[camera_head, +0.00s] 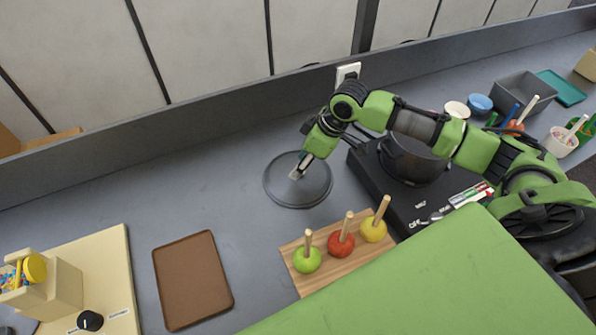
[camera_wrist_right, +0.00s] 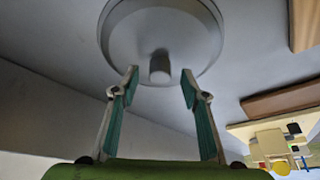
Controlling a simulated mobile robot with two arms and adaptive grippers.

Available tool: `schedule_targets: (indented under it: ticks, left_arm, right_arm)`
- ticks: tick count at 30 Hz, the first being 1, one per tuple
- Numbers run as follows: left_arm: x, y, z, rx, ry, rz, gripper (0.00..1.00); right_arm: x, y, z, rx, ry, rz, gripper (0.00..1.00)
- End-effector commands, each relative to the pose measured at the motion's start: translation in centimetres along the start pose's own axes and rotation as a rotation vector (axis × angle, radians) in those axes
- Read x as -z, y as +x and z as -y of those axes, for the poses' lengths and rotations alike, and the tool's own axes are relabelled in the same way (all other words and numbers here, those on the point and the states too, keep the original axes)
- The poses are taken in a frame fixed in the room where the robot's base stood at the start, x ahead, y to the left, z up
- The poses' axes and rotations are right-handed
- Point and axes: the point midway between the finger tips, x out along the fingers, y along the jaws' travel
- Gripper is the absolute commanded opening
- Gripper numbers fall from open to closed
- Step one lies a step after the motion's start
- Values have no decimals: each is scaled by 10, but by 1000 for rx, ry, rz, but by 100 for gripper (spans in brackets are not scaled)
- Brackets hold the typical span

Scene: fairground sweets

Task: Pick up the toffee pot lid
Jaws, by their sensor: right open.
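The toffee pot lid (camera_head: 300,198), a round grey disc with a darker rim, lies on the grey counter left of the black hob. In the right wrist view the lid (camera_wrist_right: 130,35) fills the top, with its short knob (camera_wrist_right: 160,68) facing my gripper. My right gripper (camera_head: 298,172) is over the lid, partly hiding its middle. In the right wrist view its fingertips (camera_wrist_right: 160,84) are apart on either side of the knob, with gaps visible. The knob is not gripped. My left gripper is not in view.
A dark pot (camera_head: 412,165) stands on the black hob (camera_head: 402,205). A wooden board (camera_head: 297,276) with three apples on sticks lies in front of the lid. A brown tray (camera_head: 192,280) lies to the left. The counter left of the lid is clear.

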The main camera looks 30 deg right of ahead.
Motion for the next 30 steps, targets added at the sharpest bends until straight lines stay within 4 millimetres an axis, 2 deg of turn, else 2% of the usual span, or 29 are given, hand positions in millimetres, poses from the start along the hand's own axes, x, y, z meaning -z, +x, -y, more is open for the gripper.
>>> schedule_targets:
  ticks: [3, 10, 15, 25, 30]
  left_arm:
    - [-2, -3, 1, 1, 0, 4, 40]
    - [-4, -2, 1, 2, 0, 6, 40]
    - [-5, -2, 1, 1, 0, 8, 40]
    - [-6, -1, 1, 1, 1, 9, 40]
    - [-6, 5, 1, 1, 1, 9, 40]
  right_arm:
    - [0, 10, 1, 2, 0, 1, 41]
    - [-1, 11, 0, 0, -1, 1, 41]
    - [-1, 11, 0, 0, -1, 1, 0]
    - [1, 9, 0, -1, -1, -1, 0]
    - [10, -11, -1, -4, -4, -5, 0]
